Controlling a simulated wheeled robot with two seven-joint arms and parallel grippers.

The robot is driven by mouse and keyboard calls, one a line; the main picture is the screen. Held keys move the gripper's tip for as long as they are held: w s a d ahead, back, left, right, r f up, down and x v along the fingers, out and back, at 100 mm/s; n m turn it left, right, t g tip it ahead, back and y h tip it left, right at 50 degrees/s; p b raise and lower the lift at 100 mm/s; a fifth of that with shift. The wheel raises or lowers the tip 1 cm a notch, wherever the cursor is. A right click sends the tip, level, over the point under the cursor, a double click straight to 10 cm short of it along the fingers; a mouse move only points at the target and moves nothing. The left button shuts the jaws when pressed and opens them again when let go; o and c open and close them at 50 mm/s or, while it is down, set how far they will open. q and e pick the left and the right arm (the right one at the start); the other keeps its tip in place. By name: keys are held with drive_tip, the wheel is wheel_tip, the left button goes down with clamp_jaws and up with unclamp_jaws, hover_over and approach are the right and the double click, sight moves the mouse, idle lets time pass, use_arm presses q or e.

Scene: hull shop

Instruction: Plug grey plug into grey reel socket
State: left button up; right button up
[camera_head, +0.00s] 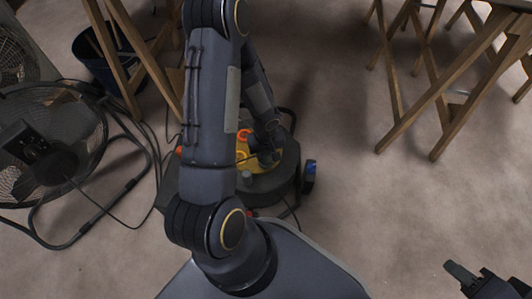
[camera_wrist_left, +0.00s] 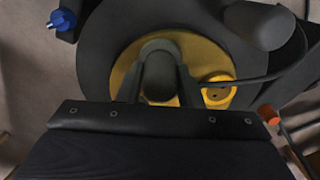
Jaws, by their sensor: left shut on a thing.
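The reel is a dark grey drum (camera_head: 275,185) on the floor, with a yellow face (camera_head: 243,158). My left gripper (camera_head: 266,158) reaches down over the face. In the left wrist view, the gripper's fingers (camera_wrist_left: 158,88) are shut on a rounded dark grey piece, the grey plug (camera_wrist_left: 158,62), in front of the yellow face. A yellow-rimmed socket (camera_wrist_left: 218,92) with dark holes lies just right of the fingers. I cannot tell whether the plug touches a socket behind it. My right gripper (camera_head: 476,277) is at the bottom right, partly cut off, away from the reel.
A blue plug-like piece (camera_head: 311,169) is at the reel's right side. A black floor fan (camera_head: 45,145) and loose cables lie left. A dark blue bucket (camera_head: 98,55) and wooden trestles (camera_head: 440,80) stand behind.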

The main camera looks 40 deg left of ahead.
use_arm(q)
drive_tip(key=shift+f+b, duration=0.6)
drive_tip(key=o, duration=1)
wheel_tip(320, 180, up, 7)
drive_tip(key=p, duration=0.3)
drive_tip(key=shift+r+p, duration=0.1)
drive_tip(key=shift+p, duration=0.3)
drive_tip(key=shift+r, duration=0.35)
drive_tip(key=shift+r, duration=0.1)
